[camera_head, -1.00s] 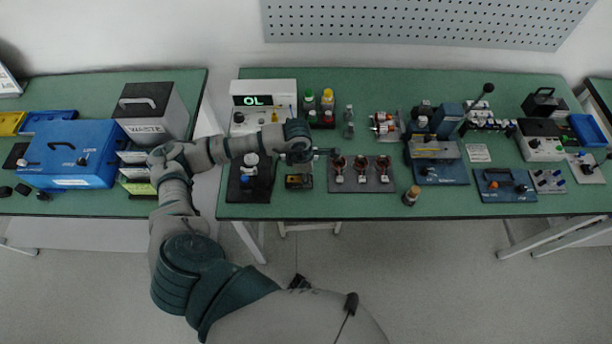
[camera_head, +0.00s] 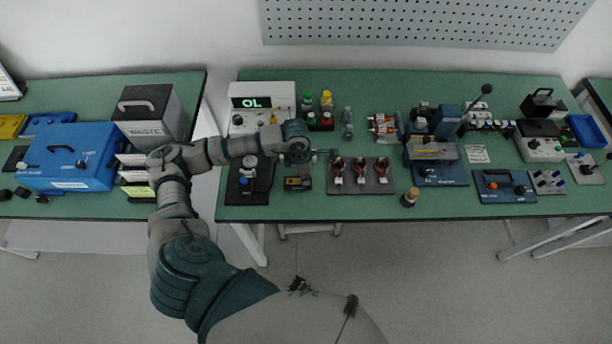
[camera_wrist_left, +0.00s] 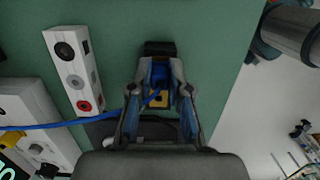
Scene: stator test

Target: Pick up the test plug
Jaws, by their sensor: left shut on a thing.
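The test plug (camera_wrist_left: 160,72) is a small blue piece between the fingers of my left gripper in the left wrist view. A blue cable (camera_wrist_left: 60,124) runs from the left edge of that view to the gripper. The plug is too small to make out in the head view. My right gripper is not in view.
A white socket box (camera_wrist_left: 72,65) lies left of the gripper in the wrist view. In the head view, the plate with three copper stators (camera_head: 376,185) lies just in front. The OL meter (camera_head: 262,100) stands behind to the left, with bottles (camera_head: 326,100) behind the gripper.

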